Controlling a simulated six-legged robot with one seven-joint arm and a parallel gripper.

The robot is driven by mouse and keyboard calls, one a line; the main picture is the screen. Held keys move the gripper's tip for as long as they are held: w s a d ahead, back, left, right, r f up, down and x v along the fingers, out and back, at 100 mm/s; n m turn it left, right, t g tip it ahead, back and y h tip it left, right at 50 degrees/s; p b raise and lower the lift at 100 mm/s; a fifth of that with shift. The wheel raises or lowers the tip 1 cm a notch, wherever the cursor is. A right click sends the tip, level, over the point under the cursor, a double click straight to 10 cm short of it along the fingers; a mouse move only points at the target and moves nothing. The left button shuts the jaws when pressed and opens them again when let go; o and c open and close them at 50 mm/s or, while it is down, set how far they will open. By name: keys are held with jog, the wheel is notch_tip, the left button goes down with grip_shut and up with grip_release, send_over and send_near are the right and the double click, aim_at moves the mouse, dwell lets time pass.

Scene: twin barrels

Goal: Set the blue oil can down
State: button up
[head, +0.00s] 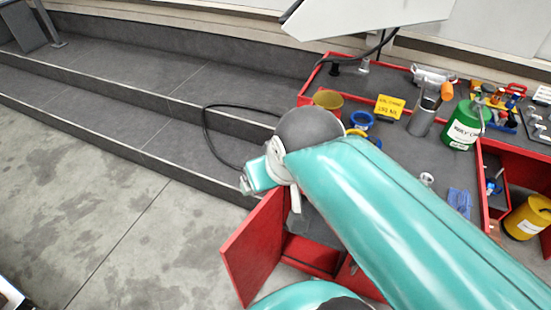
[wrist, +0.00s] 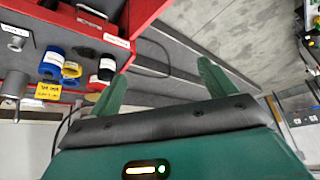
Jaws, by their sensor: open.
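A blue cylindrical can (wrist: 52,62), which looks like the blue oil can, stands on the red-edged workbench in the wrist view. In the head view, a blue round item (head: 361,119) beside the yellow sign seems to be the same can, partly hidden by my arm. My gripper (wrist: 160,86) is open, with its two green fingers spread and nothing between them. It is off to the right of the can in the wrist view, apart from it.
On the workbench (wrist: 128,8) are a yellow sign (head: 389,107), a green can (head: 464,125), a grey cylinder (head: 424,117) and several small tools. A black-and-white can (wrist: 106,67) is near the blue one. A red cabinet door (head: 254,247) hangs open. Grey steps (head: 130,125) lie left.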

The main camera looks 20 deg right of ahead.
jog(key=w+f+m+g+y, duration=0.1)
jog(key=w+f+m+y, duration=0.4)
jog(key=f+m+y, duration=0.65)
jog(key=w+d+m+t+h, duration=0.3)
jog(key=w+d+m+t, duration=0.3)
jog(key=d+m+t, duration=0.5)
jog(key=s+d+f+m+h, duration=0.3)
jog(key=d+m+h, duration=0.2)
jog(key=d, duration=0.3)
jog(key=s+d+f+m+h, duration=0.2)
jog(key=d+f+m+h, duration=0.2)
jog(key=d+m+h, duration=0.2)
jog(key=s+d+f+m+h, duration=0.3)
jog(key=d+m+h, duration=0.2)
jog(key=d+m, duration=0.2)
jog(key=shift+s+d+f+m+t, duration=0.1)
jog(key=shift+s+d+m+t, duration=0.1)
jog(key=shift+d, duration=0.5)
jog(key=shift+s+d+f+m+t, duration=0.1)
jog(key=shift+d+m, duration=0.05)
jog(key=shift+d, duration=0.5)
jog(key=x, duration=0.8)
jog(key=shift+s+r, duration=0.1)
jog(key=shift+r, duration=0.05)
jog(key=x, duration=0.5)
jog(key=shift+w+d+r, duration=0.1)
jog(key=shift+w+r, duration=0.15)
jog(key=shift+w, duration=0.1)
